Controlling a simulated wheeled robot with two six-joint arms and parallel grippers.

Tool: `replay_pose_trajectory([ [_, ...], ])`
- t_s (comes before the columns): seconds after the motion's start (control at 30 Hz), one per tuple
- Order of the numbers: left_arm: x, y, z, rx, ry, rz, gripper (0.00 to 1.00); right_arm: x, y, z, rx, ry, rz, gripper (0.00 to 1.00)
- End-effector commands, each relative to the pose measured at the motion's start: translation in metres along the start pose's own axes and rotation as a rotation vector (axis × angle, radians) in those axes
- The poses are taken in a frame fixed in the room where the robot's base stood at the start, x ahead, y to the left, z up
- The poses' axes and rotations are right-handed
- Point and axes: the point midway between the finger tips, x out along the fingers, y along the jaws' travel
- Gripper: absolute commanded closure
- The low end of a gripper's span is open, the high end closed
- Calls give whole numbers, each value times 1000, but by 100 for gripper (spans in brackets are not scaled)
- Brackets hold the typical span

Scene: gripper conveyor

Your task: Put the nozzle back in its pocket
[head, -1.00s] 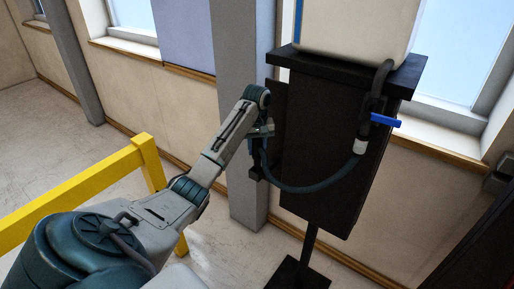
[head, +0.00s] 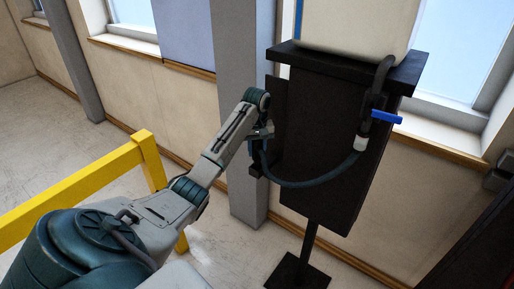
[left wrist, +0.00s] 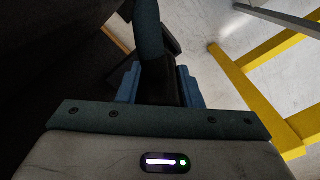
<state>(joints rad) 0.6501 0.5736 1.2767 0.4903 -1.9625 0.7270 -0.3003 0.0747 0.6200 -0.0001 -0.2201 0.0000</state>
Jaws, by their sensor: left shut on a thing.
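My left gripper (head: 264,134) is at the left edge of the black stand panel, shut on the nozzle. In the left wrist view, the blue fingers of my left gripper (left wrist: 160,86) close on both sides of the dark nozzle (left wrist: 162,82). A dark teal hose (head: 320,182) loops from the nozzle to a white fitting under the valve; the hose also shows in the left wrist view (left wrist: 148,28). The nozzle's tip is hidden. My right gripper is not in view.
The black stand (head: 325,150) carries a white tank (head: 355,25) and a valve with a blue handle (head: 386,117). A grey pillar (head: 243,100) stands close behind the gripper. A yellow rail (head: 80,185) runs at the left, with open floor beyond it.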

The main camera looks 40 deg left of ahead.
Motion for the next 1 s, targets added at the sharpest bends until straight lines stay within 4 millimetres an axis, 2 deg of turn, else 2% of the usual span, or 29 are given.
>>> replay_pose_trajectory([
  [1.0,26,0,0,0,0,0,98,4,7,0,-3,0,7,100],
])
